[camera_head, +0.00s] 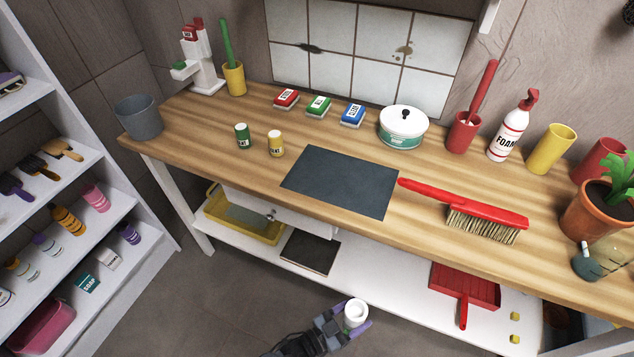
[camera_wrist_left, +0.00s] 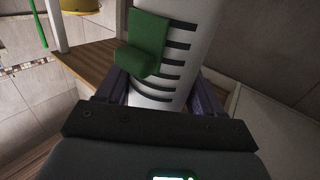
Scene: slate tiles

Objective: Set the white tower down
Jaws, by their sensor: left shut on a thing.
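The white tower (camera_head: 357,312) is a white upright-looking cylinder with an open round top in the head view. In the left wrist view the white tower (camera_wrist_left: 190,48) shows a row of dark slots and a green block on its side. My left gripper (camera_head: 346,321) is shut on it, with a purple finger on either side. It is held low in front of the workbench (camera_head: 240,182), over the floor side of the lower shelf. The tower's lower end is hidden in the head view. My right gripper is not in view.
A dark slate mat (camera_head: 340,181) lies bare on the bench. A white stand (camera_head: 204,62) with red and green parts is at the back left.

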